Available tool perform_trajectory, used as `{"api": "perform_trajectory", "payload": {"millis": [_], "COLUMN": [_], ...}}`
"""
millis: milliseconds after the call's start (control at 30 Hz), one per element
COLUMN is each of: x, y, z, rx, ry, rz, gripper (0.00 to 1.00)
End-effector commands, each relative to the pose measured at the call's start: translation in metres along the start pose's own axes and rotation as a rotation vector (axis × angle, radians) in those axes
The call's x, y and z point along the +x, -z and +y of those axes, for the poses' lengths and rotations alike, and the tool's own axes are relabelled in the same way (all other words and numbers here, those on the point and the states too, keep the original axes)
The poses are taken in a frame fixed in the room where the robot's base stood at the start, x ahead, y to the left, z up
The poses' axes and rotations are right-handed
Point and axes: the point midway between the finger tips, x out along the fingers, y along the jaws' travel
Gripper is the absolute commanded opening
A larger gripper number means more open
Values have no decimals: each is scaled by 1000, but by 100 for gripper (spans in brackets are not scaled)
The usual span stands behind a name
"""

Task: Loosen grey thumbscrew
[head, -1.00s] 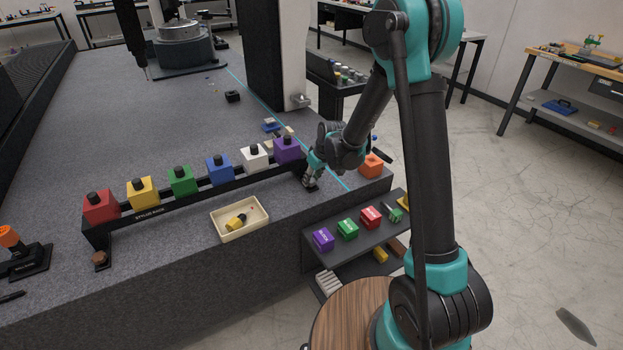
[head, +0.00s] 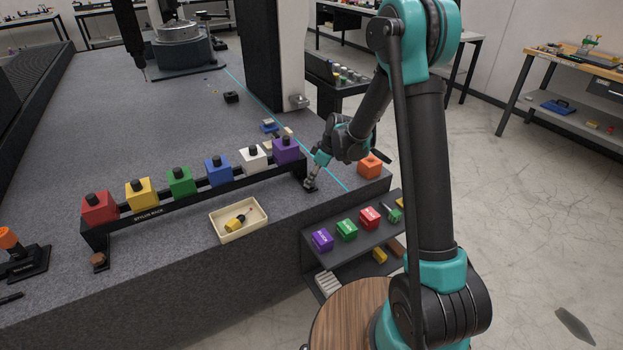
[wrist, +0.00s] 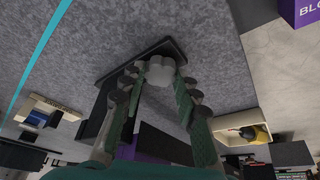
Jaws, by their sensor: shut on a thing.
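The grey thumbscrew (wrist: 160,70) shows in the wrist view as a light, lobed knob at the dark foot (wrist: 105,92) of the stylus rack. My gripper (wrist: 160,80) is shut on it, with one green-padded finger on each side. The fingers hide part of its sides. In the head view my gripper (head: 311,181) is low at the right end of the stylus rack (head: 190,200), by the purple block (head: 286,149). The thumbscrew is too small and covered to make out clearly there.
Several coloured blocks sit along the rack. A cream tray (head: 222,239) with a yellow-and-black item lies in front. An orange block (head: 370,165) stands right of my gripper near the bed's edge. A shelf (head: 345,250) with coloured blocks is below that edge.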

Motion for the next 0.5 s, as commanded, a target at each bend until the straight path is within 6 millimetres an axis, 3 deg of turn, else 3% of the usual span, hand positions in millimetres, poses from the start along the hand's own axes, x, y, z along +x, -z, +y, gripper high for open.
{"api": "perform_trajectory", "payload": {"millis": [333,367,500], "x": [0,0,0], "y": [-1,-1,0], "z": [0,0,0], "rx": [-2,-2,-1], "ry": [1,1,1], "rz": [-2,-2,-1], "gripper": [2,32,50]}}
